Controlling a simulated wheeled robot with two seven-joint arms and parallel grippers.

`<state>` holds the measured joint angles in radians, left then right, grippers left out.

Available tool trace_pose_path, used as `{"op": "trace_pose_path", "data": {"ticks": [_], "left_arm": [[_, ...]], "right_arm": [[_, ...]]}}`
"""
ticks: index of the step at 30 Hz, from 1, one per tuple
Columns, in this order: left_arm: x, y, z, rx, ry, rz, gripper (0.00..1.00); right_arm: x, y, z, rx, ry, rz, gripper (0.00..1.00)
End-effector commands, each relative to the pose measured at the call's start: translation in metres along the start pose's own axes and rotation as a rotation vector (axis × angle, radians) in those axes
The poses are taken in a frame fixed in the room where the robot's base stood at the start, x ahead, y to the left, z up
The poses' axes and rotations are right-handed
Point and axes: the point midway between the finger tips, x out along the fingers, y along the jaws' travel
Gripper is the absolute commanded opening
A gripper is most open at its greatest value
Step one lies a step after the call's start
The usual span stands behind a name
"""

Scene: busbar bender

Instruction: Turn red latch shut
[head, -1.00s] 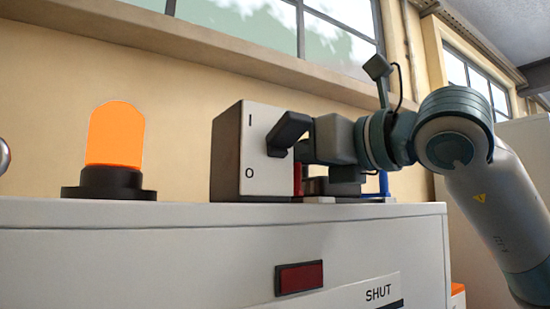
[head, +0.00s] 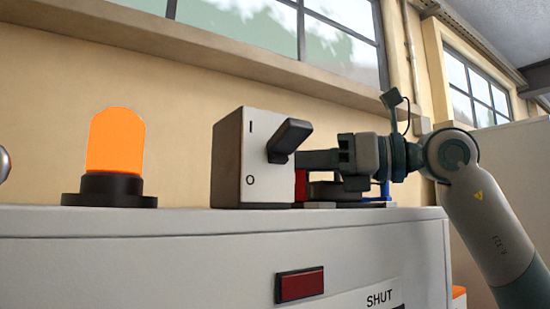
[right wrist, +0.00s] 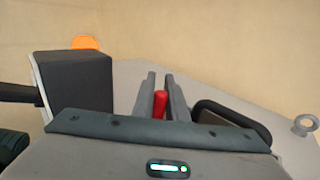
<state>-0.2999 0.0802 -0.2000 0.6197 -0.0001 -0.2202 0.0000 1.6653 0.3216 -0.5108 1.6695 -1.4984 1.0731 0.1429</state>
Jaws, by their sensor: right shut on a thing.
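The red latch (right wrist: 160,103) stands between the two fingers of my right gripper (right wrist: 160,90) in the right wrist view. The fingers are shut on it. In the head view a red part (head: 300,184), apparently the latch, shows just right of the switch box, on top of the white cabinet. There my right gripper (head: 312,160) reaches in from the right at about the latch's upper end, and its fingertips are partly hidden by the box and black lever. My left gripper is in neither view.
The switch box (head: 228,160), marked I and O, carries a black lever (head: 290,138) tilted up to the right. An orange beacon (head: 115,142) stands left on the cabinet (head: 150,255). A red rectangle (head: 300,285) and a SHUT label (head: 379,298) are on its front.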

Motion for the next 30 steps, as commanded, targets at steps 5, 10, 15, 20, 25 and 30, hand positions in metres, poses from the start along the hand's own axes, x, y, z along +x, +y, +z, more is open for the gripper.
{"op": "trace_pose_path", "data": {"ticks": [5, 10, 15, 20, 25, 30], "left_arm": [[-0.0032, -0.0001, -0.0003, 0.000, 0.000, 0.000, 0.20], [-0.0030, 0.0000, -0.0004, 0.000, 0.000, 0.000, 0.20], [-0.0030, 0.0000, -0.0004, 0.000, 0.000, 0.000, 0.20], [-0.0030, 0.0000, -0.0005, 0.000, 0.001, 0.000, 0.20], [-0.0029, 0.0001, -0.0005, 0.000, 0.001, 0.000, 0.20], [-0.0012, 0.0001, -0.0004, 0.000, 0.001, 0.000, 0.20]], "right_arm": [[-0.0002, -0.0008, 0.0011, 0.001, -0.002, 0.034, 0.00], [-0.0001, -0.0008, 0.0006, -0.001, -0.002, 0.039, 0.00], [-0.0001, -0.0007, 0.0007, -0.001, -0.001, 0.038, 0.00], [0.0000, -0.0006, 0.0005, 0.000, -0.001, 0.038, 0.31], [0.0001, -0.0005, 0.0003, 0.000, 0.000, 0.038, 0.31], [-0.0021, -0.0007, -0.0004, 0.000, 0.000, 0.037, 0.31]]}}
